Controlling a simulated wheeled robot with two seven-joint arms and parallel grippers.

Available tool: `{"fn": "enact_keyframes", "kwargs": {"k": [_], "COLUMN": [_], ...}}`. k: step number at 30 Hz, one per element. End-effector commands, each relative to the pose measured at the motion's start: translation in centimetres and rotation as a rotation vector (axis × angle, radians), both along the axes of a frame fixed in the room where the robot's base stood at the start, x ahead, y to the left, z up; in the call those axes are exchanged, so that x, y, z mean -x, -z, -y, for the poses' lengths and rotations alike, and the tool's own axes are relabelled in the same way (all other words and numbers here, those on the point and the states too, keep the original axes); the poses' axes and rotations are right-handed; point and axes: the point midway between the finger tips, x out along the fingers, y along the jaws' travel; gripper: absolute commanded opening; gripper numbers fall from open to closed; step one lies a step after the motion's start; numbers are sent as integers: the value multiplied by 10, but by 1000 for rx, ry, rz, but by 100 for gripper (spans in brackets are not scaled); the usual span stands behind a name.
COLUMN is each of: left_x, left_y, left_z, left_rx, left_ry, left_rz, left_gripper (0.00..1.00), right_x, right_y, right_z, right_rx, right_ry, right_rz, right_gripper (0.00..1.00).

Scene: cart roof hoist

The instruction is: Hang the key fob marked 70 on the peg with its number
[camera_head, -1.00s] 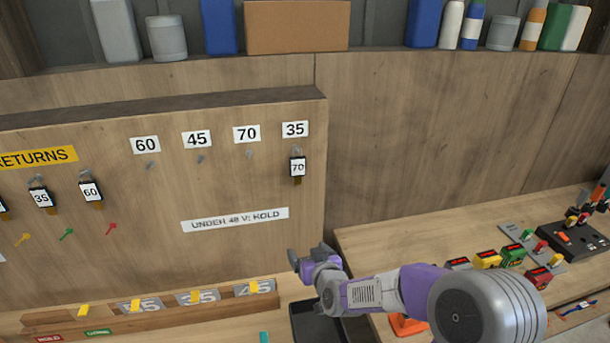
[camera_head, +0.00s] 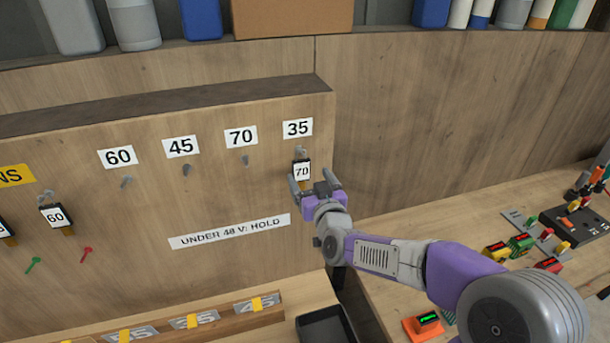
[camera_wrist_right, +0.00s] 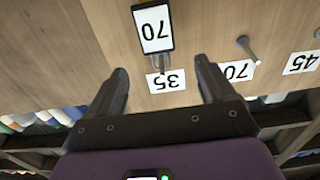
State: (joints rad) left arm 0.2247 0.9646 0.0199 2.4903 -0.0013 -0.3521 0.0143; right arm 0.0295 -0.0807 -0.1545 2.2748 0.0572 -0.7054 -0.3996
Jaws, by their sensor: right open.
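The key fob marked 70 (camera_head: 302,171) hangs on the peg under the 35 label (camera_head: 298,128). It also shows upside down in the right wrist view (camera_wrist_right: 153,28). The peg under the 70 label (camera_head: 241,137) is bare (camera_head: 245,160); this peg shows in the right wrist view too (camera_wrist_right: 246,48). My right gripper (camera_head: 316,182) is open just below and in front of the fob. In the right wrist view its two fingers (camera_wrist_right: 163,85) are apart with nothing between them, and the fob lies beyond the fingertips. My left gripper is not in view.
The pegs under 60 (camera_head: 127,181) and 45 (camera_head: 186,169) are bare. A fob marked 60 (camera_head: 56,216) hangs at the left. A hold sign (camera_head: 230,231) is on the board. A dark tray (camera_head: 326,324) stands below; electrical parts (camera_head: 520,244) lie on the right bench.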

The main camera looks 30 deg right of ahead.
Motion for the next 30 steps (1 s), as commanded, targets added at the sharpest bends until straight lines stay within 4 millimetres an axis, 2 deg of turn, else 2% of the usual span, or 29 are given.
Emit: {"fn": "enact_keyframes", "kwargs": {"k": [12,18,25,26,30], "left_x": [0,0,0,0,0], "left_y": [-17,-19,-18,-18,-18], "left_z": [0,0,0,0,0], "left_rx": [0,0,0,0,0], "left_ry": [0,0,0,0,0], "left_rz": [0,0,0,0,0], "left_gripper": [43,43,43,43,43], "right_x": [-55,-65,-65,-65,-65], "right_y": [-1,0,0,0,0], "right_z": [13,16,16,16,16], "right_rx": [2,0,0,0,0], "right_ry": [0,0,0,0,0], "right_rz": [-1,0,0,0,0], "right_gripper": [83,83,83,81,60]}}
